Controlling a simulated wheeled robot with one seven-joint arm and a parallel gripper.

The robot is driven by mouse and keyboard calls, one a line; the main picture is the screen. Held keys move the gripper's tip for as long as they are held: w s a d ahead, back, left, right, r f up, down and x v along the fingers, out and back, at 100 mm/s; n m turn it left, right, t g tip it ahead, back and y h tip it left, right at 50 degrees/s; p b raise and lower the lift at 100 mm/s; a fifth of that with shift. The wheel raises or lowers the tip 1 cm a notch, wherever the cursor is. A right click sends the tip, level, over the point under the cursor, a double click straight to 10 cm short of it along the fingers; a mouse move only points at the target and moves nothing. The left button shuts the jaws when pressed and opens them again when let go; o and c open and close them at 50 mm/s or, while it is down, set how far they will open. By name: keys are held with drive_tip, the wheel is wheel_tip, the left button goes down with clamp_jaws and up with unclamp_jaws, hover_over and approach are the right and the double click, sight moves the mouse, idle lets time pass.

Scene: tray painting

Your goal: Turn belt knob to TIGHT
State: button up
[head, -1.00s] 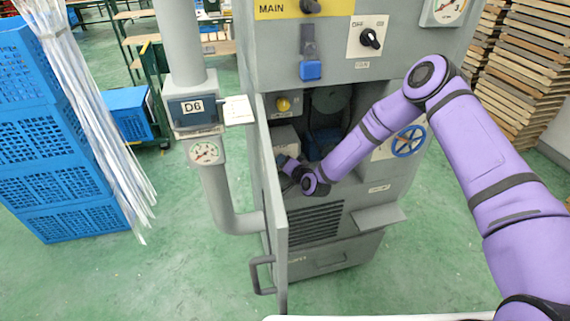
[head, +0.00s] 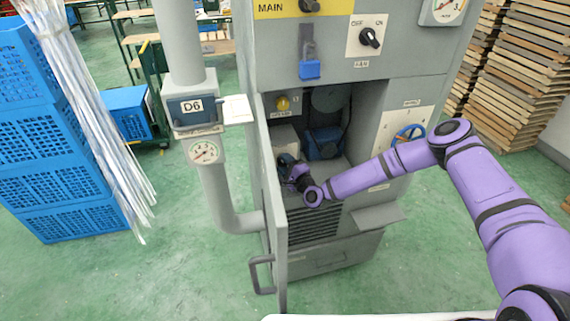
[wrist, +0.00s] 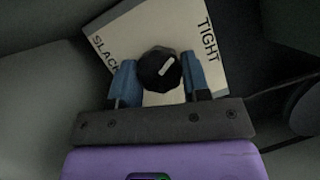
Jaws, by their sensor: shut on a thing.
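The belt knob (wrist: 160,69) is round and black with a white pointer line, on a pale plate (wrist: 135,30) marked SLACK at left and TIGHT at right. The pointer slants to the upper right, on the TIGHT side. My gripper (wrist: 160,80) has its two blue fingers on either side of the knob and is shut on it. In the head view my gripper (head: 284,162) is inside the open cabinet, low at the left. The knob cannot be made out there.
The open cabinet door (head: 271,200) stands close to the left of my gripper. A dark blue motor-like unit (head: 325,143) sits to its right inside the cabinet. A blue handwheel (head: 408,135) is on the front panel, behind my arm.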

drive_tip(key=m+t, duration=0.1)
drive_tip(key=m, duration=0.2)
drive_tip(key=m+t, duration=0.1)
drive_tip(key=m, duration=0.2)
drive_tip(key=shift+f, duration=0.2)
drive_tip(key=shift+m+t+h, duration=0.3)
drive_tip(key=shift+t, duration=0.1)
drive_tip(key=o, duration=0.9)
drive_tip(key=v, duration=1)
drive_tip(key=shift+s+d, duration=0.15)
drive_tip(key=shift+s, duration=0.2)
